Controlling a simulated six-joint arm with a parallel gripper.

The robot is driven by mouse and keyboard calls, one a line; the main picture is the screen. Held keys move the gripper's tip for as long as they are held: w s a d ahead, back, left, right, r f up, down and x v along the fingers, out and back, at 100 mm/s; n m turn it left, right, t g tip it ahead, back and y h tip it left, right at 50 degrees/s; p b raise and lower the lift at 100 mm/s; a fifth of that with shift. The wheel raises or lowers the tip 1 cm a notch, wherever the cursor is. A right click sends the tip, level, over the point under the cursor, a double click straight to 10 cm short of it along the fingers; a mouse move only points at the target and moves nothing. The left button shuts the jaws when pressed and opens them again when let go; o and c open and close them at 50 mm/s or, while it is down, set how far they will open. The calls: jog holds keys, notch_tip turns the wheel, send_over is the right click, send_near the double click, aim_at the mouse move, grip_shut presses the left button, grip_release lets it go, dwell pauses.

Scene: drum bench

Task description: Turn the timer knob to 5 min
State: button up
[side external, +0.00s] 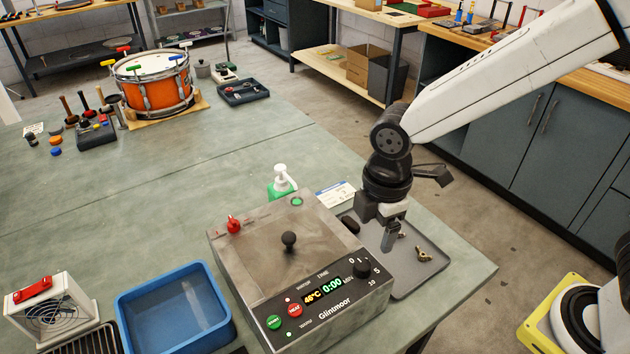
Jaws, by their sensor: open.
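The timer knob (362,270) is a small black dial at the right end of the front panel of the grey Glintmoor machine (262,240). Marks 0, 5 and 10 stand around it. The pointer is too small to read surely. The green timer display (332,284) reads 0:00 MIN, and a yellow display beside it reads 46°C. My gripper (391,238) is open and empty, pointing down, above and to the right of the knob, apart from it. One finger partly hides the other.
A grey tray (428,277) with a small brass part (424,255) lies right of the machine. A black knob (289,240) tops the machine's lid. A green pump bottle (281,186) stands behind; a blue bin (170,312) is at left. The table's middle is clear.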

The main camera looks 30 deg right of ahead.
aim_at(363, 264)
jog(key=shift+s+a+r+n, duration=0.15)
jog(key=shift+a+r+n, duration=0.05)
jog(key=shift+a+n, duration=0.85)
jog(key=shift+f, duration=3.95)
grip_shut()
